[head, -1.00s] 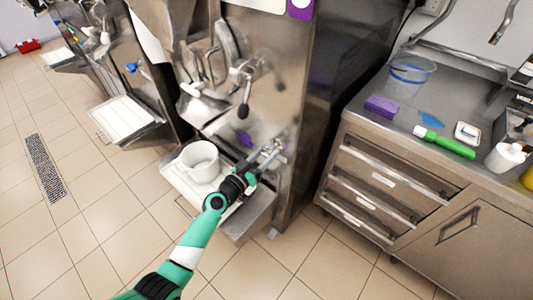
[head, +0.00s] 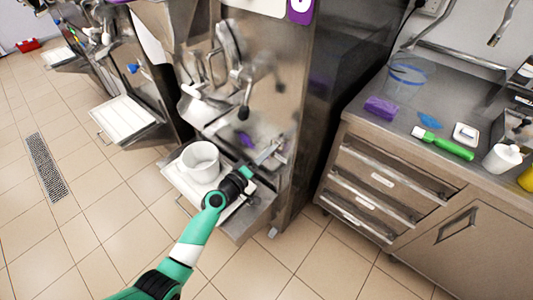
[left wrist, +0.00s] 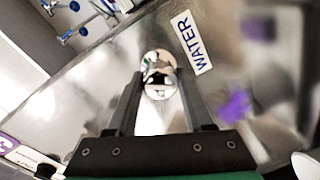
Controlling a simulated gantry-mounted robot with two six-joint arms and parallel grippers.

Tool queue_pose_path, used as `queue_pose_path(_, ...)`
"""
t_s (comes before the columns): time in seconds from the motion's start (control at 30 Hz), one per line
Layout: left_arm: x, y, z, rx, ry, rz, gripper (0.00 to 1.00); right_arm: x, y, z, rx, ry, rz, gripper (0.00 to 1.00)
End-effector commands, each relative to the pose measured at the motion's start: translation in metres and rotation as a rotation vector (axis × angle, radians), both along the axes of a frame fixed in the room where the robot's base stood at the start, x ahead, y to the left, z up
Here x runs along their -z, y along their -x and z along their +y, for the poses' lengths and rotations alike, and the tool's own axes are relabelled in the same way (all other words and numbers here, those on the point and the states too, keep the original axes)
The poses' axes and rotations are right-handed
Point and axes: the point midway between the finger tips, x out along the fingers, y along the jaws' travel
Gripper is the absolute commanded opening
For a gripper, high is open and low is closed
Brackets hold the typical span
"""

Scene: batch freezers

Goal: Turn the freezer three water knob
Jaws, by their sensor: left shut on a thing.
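The freezer three water knob (left wrist: 157,75) is a small shiny metal knob, seen in the left wrist view beside a white label reading WATER (left wrist: 192,43). My left gripper (left wrist: 157,88) has its two fingers on either side of the knob and is shut on it. In the head view, my left gripper (head: 269,151) reaches the lower front of the steel freezer (head: 292,95), and its fingers look narrow and edge-on. The knob itself is hidden or too small to make out there. My right gripper is not in view.
A white bucket (head: 200,162) stands on the freezer's tray (head: 228,216), left of my gripper. A black-knobbed lever (head: 243,112) hangs above. A steel counter (head: 385,135) with several items stands to the right.

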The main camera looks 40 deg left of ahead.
Motion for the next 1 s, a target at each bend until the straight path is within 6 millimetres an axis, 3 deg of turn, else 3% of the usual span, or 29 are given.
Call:
queue_pose_path(0.4, 0.0018, 0.0004, 0.0004, 0.0, 0.173, -0.006, 0.0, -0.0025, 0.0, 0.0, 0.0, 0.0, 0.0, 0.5)
queue_pose_path(0.87, 0.0024, 0.0005, 0.0001, 0.0, 0.187, -0.007, 0.0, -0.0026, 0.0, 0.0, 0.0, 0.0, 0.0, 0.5)
queue_pose_path(0.9, 0.0024, 0.0005, 0.0001, 0.0, 0.187, -0.007, 0.53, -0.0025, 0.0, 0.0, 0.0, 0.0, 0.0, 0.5)
queue_pose_path(1.0, 0.0021, 0.0005, 0.0001, 0.0, 0.187, -0.007, 0.71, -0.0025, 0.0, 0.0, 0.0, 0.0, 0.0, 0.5)
